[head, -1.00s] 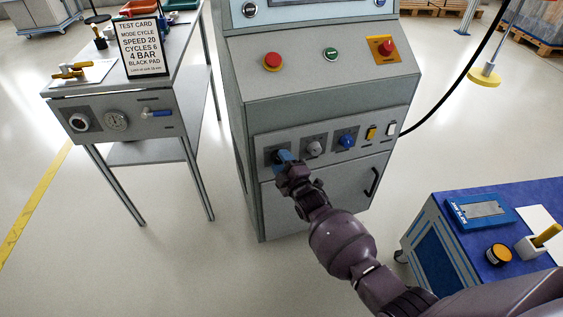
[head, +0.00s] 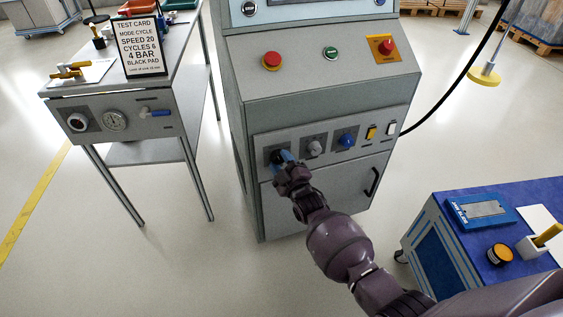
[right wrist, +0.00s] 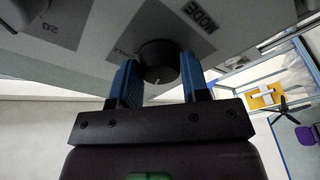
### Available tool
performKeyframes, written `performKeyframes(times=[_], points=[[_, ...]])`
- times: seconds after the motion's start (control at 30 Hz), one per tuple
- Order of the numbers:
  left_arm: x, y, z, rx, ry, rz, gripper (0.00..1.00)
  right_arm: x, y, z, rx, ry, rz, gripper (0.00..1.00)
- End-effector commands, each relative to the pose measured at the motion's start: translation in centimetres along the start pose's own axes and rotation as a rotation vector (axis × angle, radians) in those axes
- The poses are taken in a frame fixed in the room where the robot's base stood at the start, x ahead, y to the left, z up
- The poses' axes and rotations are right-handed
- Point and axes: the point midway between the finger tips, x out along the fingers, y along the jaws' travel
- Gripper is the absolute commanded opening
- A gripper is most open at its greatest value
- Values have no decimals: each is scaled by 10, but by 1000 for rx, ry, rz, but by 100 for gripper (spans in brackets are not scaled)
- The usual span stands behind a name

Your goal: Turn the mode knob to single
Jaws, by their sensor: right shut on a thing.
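The mode knob (right wrist: 158,58) is a round black knob on a dark plate lettered MODE in the right wrist view. In the head view my right gripper (head: 284,158) is at the left end of the machine's lower panel and partly covers the knob (head: 275,157). My left gripper is in no view.
A grey knob (head: 315,148), a blue knob (head: 347,140) and two switches sit right of the mode knob. A test card (head: 141,47) reading MODE CYCLE stands on the left bench. A blue-topped cart (head: 470,235) is at right.

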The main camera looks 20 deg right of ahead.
Motion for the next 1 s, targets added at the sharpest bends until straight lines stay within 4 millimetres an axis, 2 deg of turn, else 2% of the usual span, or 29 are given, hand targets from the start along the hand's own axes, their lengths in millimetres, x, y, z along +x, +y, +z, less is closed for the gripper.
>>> performKeyframes(times=[0.03,0.07,0.2,0.47,0.63,0.77,1.0], points=[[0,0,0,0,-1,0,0,-1,-1,0,0,-1,-1,18],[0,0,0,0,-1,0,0,-1,-1,0,0,-1,-1,47],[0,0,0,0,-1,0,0,0,-1,0,-1,-1,-1,67],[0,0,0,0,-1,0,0,0,0,0,-1,0,-1,67],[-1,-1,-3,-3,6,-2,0,-9,1,-1,-1,1,1,67],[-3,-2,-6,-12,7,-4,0,-26,3,-2,-2,2,2,67],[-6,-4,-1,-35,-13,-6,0,-66,3,-2,-2,2,3,67]])
